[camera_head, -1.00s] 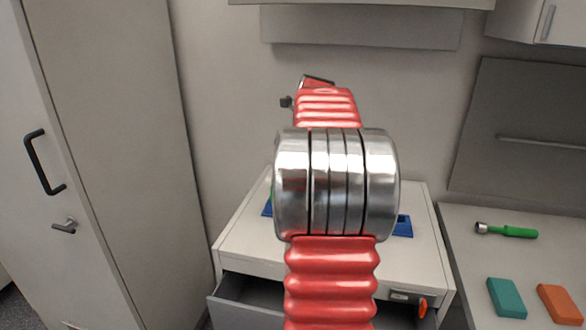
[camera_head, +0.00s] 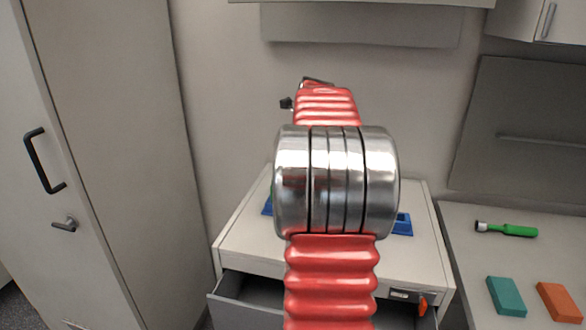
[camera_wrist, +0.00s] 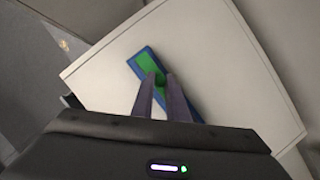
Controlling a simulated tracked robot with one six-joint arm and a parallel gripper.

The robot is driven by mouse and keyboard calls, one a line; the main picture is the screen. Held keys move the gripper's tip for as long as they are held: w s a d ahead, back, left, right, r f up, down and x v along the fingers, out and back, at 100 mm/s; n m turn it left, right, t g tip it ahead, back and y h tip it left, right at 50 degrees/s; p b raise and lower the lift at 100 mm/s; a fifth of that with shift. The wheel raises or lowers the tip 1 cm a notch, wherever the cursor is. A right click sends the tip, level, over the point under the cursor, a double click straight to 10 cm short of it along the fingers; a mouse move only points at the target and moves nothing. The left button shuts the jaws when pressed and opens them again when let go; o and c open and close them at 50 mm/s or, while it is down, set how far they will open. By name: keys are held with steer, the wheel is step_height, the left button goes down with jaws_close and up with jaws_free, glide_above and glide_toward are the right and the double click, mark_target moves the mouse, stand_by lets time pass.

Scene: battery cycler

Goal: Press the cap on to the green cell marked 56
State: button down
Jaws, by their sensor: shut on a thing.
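A blue holder (camera_wrist: 189,109) lies on the white cabinet top, with green in it that looks like the green cell (camera_wrist: 148,61). In the head view only the ends of the blue holder (camera_head: 402,225) show on either side of my arm. My gripper (camera_wrist: 161,78) is over the holder, its two dark fingers close together. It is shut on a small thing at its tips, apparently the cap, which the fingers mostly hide. No marking 56 is readable, and I cannot tell whether cap and cell touch.
The white cabinet top (camera_head: 425,265) is otherwise clear. A drawer (camera_head: 245,300) below it stands partly open. On the right bench lie a green-handled tool (camera_head: 512,230), a teal block (camera_head: 506,297) and an orange block (camera_head: 560,302). A tall locker (camera_head: 105,150) stands at left.

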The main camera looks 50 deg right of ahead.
stand_by(0.3)
steer(key=c, duration=1.7)
jaws_free()
steer(key=shift+o, duration=0.6)
steer(key=o, duration=0.4)
steer(key=shift+s, duration=0.1)
steer(key=shift+r, duration=0.15)
step_height(320, 180, up, 7)
